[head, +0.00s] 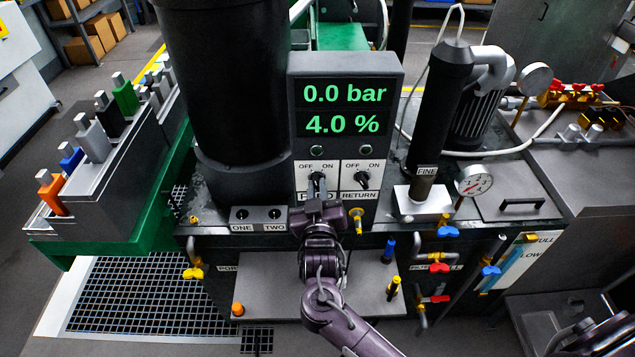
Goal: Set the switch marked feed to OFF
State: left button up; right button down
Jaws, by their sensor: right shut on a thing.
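The control box (346,75) stands at the centre with a green display reading 0.0 bar and 4.0 %. Below the display are two rotary switches on white plates, each with OFF at left and ON at right. The feed switch (317,180) is the left one; its label is partly covered by my gripper. Its exact pointing is hard to tell. The return switch (362,180) is to its right, with a black knob. My right gripper (316,192) comes up from below and is shut on the feed switch knob. My left gripper is not in view.
A black cylinder (228,90) stands left of the box, with sockets ONE and TWO (258,214) below it. A dark filter marked FINE (435,105) and a gauge (473,181) stand to the right. Coloured valves (440,267) sit low at right. A rack of coloured-handled parts (95,140) is at left.

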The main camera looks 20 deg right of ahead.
jog(key=shift+r+n+p, duration=0.1)
jog(key=shift+n+p, duration=0.2)
jog(key=shift+p, duration=0.25)
jog(key=shift+n+p, duration=1.1)
jog(key=shift+p, duration=0.05)
jog(key=c, duration=1.3)
grip_release()
jog(key=shift+p+v, duration=0.4)
jog(key=shift+v, duration=0.45)
jog(key=p+v, duration=0.2)
jog(key=v, duration=0.3)
jog(key=shift+s, duration=0.2)
